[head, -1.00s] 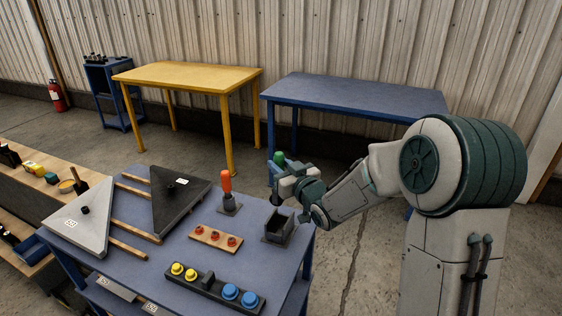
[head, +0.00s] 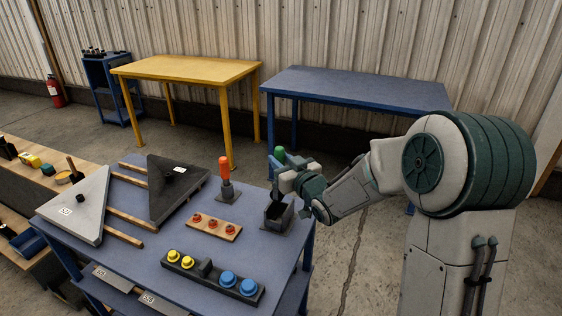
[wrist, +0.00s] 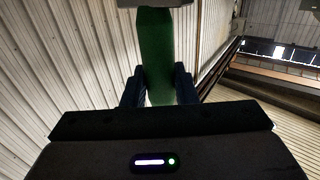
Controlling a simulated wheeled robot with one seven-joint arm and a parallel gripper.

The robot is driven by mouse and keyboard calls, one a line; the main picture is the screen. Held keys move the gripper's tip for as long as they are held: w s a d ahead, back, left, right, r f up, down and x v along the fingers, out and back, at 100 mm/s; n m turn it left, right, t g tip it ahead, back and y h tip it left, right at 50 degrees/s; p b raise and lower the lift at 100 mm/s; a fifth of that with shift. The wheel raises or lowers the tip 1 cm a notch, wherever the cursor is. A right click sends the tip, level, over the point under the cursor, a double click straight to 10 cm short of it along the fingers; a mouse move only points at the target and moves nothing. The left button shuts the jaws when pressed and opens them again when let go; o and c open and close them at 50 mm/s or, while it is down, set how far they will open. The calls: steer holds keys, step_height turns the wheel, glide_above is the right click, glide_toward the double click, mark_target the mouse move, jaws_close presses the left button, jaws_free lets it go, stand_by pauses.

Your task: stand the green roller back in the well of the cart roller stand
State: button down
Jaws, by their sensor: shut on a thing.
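The green roller (head: 280,152) is upright in my gripper, with its green top showing above the fingers in the head view. In the wrist view the green roller (wrist: 157,50) runs up the picture between two dark blue fingers. My gripper (head: 279,176) is shut on it, just above the cart roller stand (head: 279,217). The stand is a dark, open-topped box near the cart's right edge. The roller's lower end is hidden by the gripper, so I cannot tell whether it is inside the well.
An orange-topped roller (head: 225,170) stands in a small dark base left of the stand. A wooden strip with red knobs (head: 213,224) and a dark block with yellow and blue knobs (head: 212,277) lie nearer. Triangular plates (head: 78,208) fill the cart's left side.

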steer(key=shift+f+b, duration=4.55)
steer(key=shift+f, duration=0.05)
steer(key=c, duration=1.1)
jaws_free()
